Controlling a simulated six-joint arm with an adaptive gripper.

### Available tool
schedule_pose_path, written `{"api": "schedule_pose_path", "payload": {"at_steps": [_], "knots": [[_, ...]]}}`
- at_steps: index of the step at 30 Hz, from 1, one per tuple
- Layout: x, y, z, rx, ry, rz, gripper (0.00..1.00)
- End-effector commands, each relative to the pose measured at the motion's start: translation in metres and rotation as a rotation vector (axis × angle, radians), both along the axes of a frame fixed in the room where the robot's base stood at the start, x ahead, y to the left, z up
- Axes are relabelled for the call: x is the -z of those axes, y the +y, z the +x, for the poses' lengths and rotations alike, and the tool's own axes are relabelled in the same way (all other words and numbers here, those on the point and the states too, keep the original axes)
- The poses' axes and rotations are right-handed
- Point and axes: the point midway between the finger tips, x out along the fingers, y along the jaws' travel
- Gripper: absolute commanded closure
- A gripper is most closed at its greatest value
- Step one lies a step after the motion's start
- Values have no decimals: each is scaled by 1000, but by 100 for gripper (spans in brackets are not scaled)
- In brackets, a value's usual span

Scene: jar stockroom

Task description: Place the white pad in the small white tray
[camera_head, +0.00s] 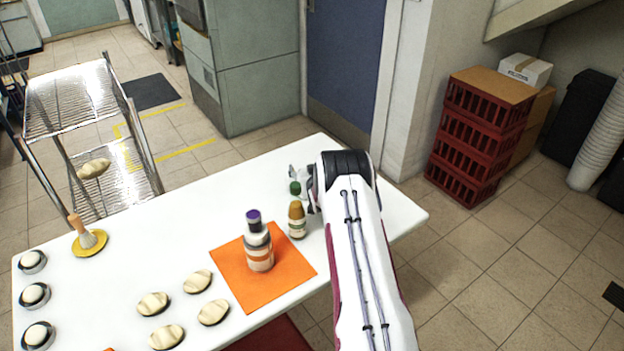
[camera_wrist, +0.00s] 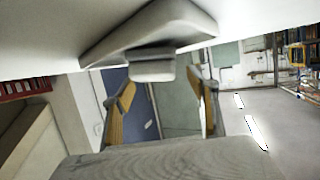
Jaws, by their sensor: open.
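My gripper (camera_wrist: 166,100) is open, with tan finger pads left and right in the wrist view. That view is upside down, with the white table along its top. A pale, wide, flat-sided thing (camera_wrist: 150,30) lies against the table there, with a small pale block (camera_wrist: 152,70) on it, in line with the gap between my fingers. They may be the small white tray and the white pad, but I cannot tell for sure. In the head view my gripper (camera_head: 306,185) is mostly hidden behind my arm, near the table's far right part.
A purple-capped bottle (camera_head: 258,245) stands on an orange mat (camera_head: 285,285). Several striped buns (camera_head: 198,281), a yellow plate (camera_head: 78,247) with a brush, and small dark-rimmed dishes (camera_head: 24,267) lie farther left.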

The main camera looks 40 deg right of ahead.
Motion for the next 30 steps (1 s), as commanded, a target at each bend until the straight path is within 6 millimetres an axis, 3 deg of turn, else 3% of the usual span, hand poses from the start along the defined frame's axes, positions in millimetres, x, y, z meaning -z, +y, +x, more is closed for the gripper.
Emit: {"api": "schedule_pose_path", "payload": {"at_steps": [30], "knots": [[-26, 28, -70, 1, 1, 1, 41]]}}
